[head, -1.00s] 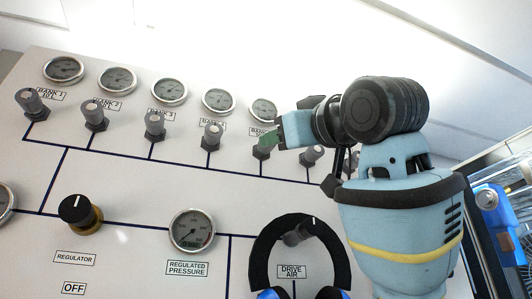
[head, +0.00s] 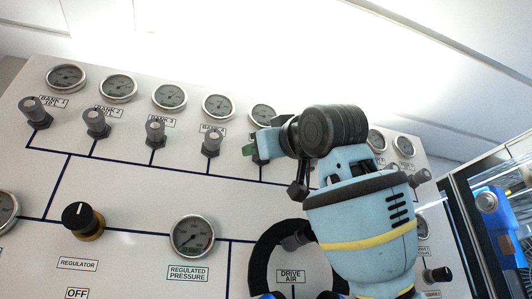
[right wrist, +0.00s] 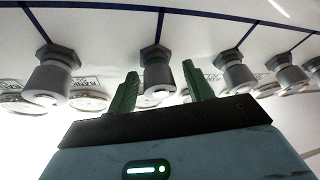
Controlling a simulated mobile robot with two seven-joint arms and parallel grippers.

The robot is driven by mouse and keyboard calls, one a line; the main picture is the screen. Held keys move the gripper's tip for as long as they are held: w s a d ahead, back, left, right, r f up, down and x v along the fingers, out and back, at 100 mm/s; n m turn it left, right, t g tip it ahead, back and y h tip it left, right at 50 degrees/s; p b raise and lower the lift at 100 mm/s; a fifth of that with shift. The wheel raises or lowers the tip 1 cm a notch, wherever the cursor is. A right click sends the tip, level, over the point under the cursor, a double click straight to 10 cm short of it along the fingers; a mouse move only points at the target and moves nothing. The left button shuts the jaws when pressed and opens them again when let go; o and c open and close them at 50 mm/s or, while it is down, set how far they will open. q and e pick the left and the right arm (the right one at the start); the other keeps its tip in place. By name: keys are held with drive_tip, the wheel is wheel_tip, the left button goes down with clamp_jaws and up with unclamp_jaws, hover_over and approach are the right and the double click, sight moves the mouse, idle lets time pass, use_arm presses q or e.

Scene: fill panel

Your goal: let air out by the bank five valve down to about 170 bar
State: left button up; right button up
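The bank five valve is hidden behind my right gripper (head: 250,150) in the head view; its gauge (head: 263,115) shows just above, partly covered, needle too small to read. In the right wrist view, upside down, one grey valve knob (right wrist: 158,75) with a hex base sits between the two green fingertips of my gripper (right wrist: 160,92). The fingers are spread, with gaps visible beside the knob, and do not look closed on it. My left gripper is not in view.
Neighbouring valve knobs stand close on both sides, such as the bank four valve (head: 211,142). Below are the regulator knob (head: 82,218), the regulated pressure gauge (head: 192,236), and black-banded ear defenders (head: 258,262) hanging around the drive air knob (head: 296,238).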

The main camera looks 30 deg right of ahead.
drive_tip(key=c, duration=0.9)
drive_tip(key=shift+c, duration=0.2)
drive_tip(key=shift+m, duration=0.4)
drive_tip(key=m+h, duration=0.2)
drive_tip(key=m, duration=0.1)
drive_tip(key=m+h, duration=0.2)
drive_tip(key=m, duration=0.1)
drive_tip(key=shift+m, duration=0.3)
drive_tip(key=m+h, duration=0.1)
drive_tip(key=m, duration=0.2)
drive_tip(key=m+g+h, duration=0.1)
drive_tip(key=m+h, duration=0.1)
drive_tip(key=m, duration=0.2)
drive_tip(key=shift+h, duration=0.3)
drive_tip(key=m+g+h, duration=0.1)
drive_tip(key=m, duration=0.2)
drive_tip(key=m+g+h, duration=0.1)
drive_tip(key=m+g, duration=0.1)
drive_tip(key=m, duration=0.2)
drive_tip(key=shift+h, duration=0.3)
drive_tip(key=shift+d+f+m+g+h, duration=0.15)
drive_tip(key=shift+m+g, duration=0.4)
drive_tip(key=shift+m, duration=0.7)
drive_tip(key=shift+r+m+g+h, duration=0.15)
drive_tip(key=shift+m+g, duration=0.4)
drive_tip(key=shift+m, duration=0.7)
drive_tip(key=shift+f, duration=0.15)
drive_tip(key=o, duration=1)
drive_tip(key=shift+c, duration=0.2)
